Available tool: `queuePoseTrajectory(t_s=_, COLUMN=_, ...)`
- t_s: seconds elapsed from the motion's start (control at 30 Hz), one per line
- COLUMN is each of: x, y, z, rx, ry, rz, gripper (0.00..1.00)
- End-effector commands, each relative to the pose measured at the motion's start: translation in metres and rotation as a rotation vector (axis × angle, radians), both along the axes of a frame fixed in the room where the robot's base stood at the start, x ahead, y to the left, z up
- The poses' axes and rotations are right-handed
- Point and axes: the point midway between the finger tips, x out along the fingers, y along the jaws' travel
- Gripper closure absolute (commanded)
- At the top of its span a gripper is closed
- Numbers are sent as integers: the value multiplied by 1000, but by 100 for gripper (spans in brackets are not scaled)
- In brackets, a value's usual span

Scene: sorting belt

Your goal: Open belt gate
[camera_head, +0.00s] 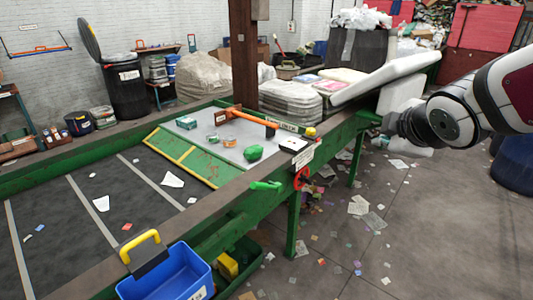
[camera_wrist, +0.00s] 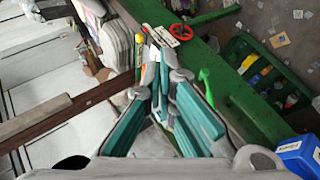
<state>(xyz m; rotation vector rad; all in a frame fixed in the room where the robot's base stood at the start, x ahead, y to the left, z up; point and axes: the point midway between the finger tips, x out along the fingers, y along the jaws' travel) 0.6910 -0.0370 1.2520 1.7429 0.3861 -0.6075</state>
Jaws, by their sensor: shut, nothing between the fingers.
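The likely belt gate is a green ramp-like panel with yellow edges (camera_head: 182,157) across the belt in the head view; I cannot tell its exact state. A red handwheel (camera_head: 301,178) is on the green frame's side, and it also shows in the wrist view (camera_wrist: 181,32). A green lever-like handle (camera_head: 265,185) sticks out beside it, also in the wrist view (camera_wrist: 207,87). My gripper (camera_wrist: 160,72) is shut and empty, apart from the wheel and handle. My arm comes in from the right in the head view.
The dark belt (camera_head: 85,235) carries scraps. The grey plate (camera_head: 228,140) holds small items, including a green lump (camera_head: 253,153). A blue bin (camera_head: 165,277) stands at the front. A brown post (camera_head: 243,55) rises behind. The floor at right (camera_head: 440,220) is mostly open, with litter.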

Motion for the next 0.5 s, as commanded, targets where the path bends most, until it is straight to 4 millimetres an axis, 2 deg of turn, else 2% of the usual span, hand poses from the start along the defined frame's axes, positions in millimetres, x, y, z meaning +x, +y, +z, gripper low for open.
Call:
queuePoseTrajectory(t_s=0.03, x=25, y=6, z=-17, rx=-85, ry=-13, rz=98, gripper=100)
queuePoseTrajectory(t_s=0.1, x=56, y=18, z=-36, rx=-219, ry=-50, rz=266, gripper=100)
queuePoseTrajectory(t_s=0.23, x=101, y=53, z=-78, rx=-452, ry=-137, rz=601, gripper=100)
queuePoseTrajectory(t_s=0.37, x=125, y=96, z=-130, rx=-638, ry=-251, rz=945, gripper=100)
queuePoseTrajectory(t_s=0.5, x=125, y=140, z=-191, rx=-771, ry=-415, rz=1299, gripper=100)
